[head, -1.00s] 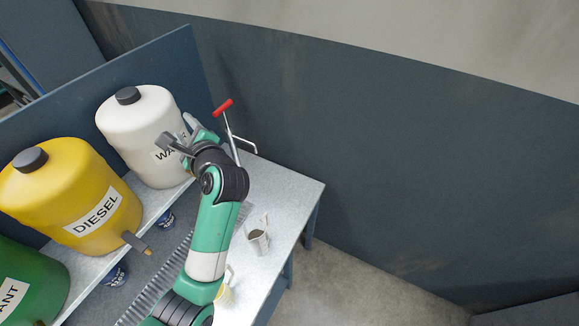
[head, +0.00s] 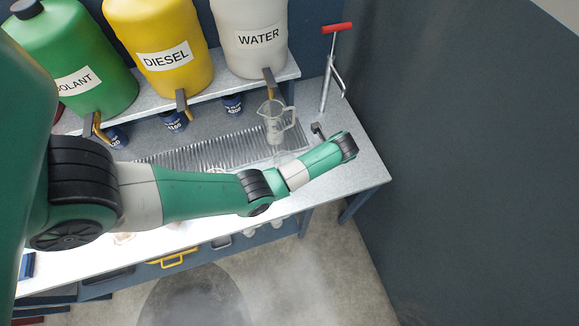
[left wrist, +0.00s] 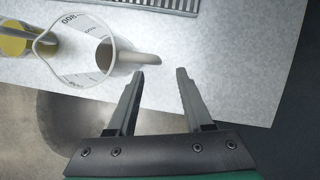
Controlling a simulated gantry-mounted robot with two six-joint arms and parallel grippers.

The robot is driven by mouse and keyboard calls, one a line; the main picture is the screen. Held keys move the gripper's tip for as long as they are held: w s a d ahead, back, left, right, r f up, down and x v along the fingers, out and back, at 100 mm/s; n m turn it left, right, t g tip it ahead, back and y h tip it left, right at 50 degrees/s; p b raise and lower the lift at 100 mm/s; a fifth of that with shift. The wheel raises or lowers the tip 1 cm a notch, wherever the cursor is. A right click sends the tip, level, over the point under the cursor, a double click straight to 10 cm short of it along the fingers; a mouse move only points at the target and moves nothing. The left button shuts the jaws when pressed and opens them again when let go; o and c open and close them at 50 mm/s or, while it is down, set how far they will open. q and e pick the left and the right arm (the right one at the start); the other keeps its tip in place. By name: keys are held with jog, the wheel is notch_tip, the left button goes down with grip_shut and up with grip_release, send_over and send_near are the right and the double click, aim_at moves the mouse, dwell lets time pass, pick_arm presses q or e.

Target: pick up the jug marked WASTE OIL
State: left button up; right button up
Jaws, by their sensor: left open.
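I cannot read WASTE OIL on anything. A clear jug (head: 275,122) stands on the bench below the WATER drum. My left gripper (head: 318,130) is over the right end of the bench. In the left wrist view, its fingers (left wrist: 160,75) are apart and empty, right of the measuring jug. My right gripper is out of view.
COOLANT (head: 75,60), DIESEL (head: 165,30) and WATER (head: 258,55) drums stand on a shelf with taps. A ribbed drip grate (head: 195,148) lies below. A red-handled tool (head: 335,60) stands at the bench's back right. A dark wall bounds the right.

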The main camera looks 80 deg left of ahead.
pick_arm(q)
jog(key=b+x, duration=0.1)
jog(key=x, duration=0.5)
jog(key=b+x, duration=0.1)
jog(key=x, duration=0.2)
jog(key=shift+s+d+f+b, duration=0.2)
jog(key=shift+d+f+b, duration=0.05)
jog(key=shift+f+b, duration=0.05)
grip_shut()
dwell(1.0)
